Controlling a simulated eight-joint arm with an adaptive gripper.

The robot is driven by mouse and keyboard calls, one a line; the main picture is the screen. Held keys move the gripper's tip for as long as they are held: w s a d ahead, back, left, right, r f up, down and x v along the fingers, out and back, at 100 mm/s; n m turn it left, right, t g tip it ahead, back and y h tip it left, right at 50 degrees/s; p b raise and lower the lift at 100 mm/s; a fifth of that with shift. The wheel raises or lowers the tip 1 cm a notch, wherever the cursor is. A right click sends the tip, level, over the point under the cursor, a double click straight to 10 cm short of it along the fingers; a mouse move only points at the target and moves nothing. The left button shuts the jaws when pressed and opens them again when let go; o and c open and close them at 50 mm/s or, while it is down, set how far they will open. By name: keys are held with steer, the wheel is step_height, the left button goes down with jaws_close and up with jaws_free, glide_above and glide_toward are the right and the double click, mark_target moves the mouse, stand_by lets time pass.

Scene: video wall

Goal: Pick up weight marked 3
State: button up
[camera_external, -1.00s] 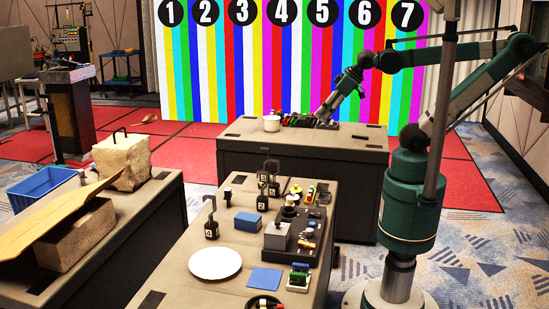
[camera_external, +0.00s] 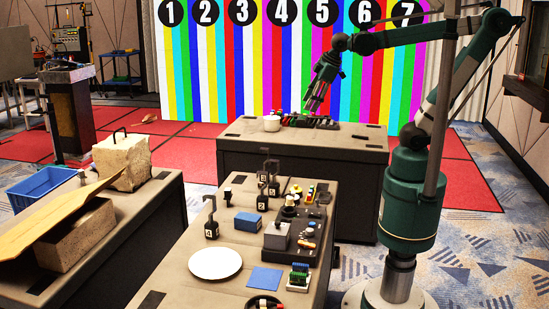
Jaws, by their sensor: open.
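Several small black weights with tall hooks stand on the near table (camera_external: 200,285). One weight (camera_external: 211,229) stands apart at the left, and its white label looks like a 4. The others form a cluster: a front weight (camera_external: 262,205) whose label looks like a 2, and a weight (camera_external: 273,189) just behind it. Their labels are too small to read surely, and I cannot tell which is marked 3. My gripper (camera_external: 314,106) is open and points down above the far table (camera_external: 235,140), well beyond the weights. It appears to hold nothing.
A white cup (camera_external: 271,123) and dark items stand on the far table. The near table also holds a white plate (camera_external: 215,263), a blue block (camera_external: 247,223), a blue square (camera_external: 264,279) and a control box (camera_external: 277,237). A left table carries stone blocks and a plank.

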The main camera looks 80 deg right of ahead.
steer(key=w+d+n+g+h, duration=0.1)
steer(key=w+d+n+g, duration=0.15)
steer(key=w+n, duration=0.55)
steer(key=n+g+h+p, duration=0.2)
steer(key=n+g, duration=0.1)
steer(key=n, duration=0.2)
glide_above(265, 167)
steer(key=a, duration=0.2)
step_height(265, 167, down, 3)
step_height(265, 167, down, 27)
steer(key=shift+w, duration=0.3)
steer(key=shift+f, duration=0.1)
steer(key=shift+b+x, duration=0.3)
steer(key=shift+x, duration=0.9)
steer(key=shift+d+b+x, duration=0.15)
steer(key=shift+b+x, duration=0.15)
steer(key=shift+x, duration=1)
steer(key=shift+d+b+x, duration=0.15)
steer(key=shift+b+x, duration=0.15)
steer(key=shift+x, duration=1)
steer(key=shift+c, duration=0.4)
